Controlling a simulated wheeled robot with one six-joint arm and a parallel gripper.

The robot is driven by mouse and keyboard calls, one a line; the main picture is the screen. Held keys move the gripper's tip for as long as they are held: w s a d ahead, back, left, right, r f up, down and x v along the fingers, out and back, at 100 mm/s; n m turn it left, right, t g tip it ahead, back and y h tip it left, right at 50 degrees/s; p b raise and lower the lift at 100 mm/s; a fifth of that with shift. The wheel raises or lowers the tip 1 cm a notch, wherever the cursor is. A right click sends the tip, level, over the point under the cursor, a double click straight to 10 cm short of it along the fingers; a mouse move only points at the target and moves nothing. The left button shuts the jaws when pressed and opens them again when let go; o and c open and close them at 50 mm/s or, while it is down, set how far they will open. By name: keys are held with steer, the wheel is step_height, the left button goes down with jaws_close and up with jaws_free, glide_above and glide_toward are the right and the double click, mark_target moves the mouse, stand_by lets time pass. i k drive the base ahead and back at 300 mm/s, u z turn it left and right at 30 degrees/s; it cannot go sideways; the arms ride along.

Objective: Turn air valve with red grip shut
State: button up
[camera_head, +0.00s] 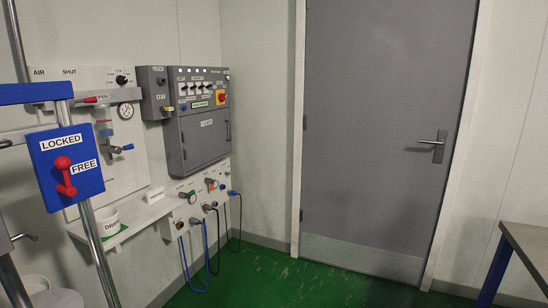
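A white panel on the left wall carries the words AIR and SHUT at its top. Below them a red grip (92,100) shows beside a small OPEN label, partly behind the blue rail and steel post. It looks like the air valve's grip, and its tip lies by the OPEN label. The rest of the valve is hidden or too small to tell. A round gauge (126,111) and a small valve with a blue grip (127,148) are to its right. My gripper is not in view.
A grey control box (200,135) and hanging hoses are further right. A table (527,243) edges in at right. The green floor before the closed door is clear.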

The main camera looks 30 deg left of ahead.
mark_target(72, 102)
steer(key=u, duration=0.35)
steer(key=i, duration=1.8)
steer(key=u, duration=1.45)
steer(key=i, duration=1.3)
steer(key=u, duration=0.75)
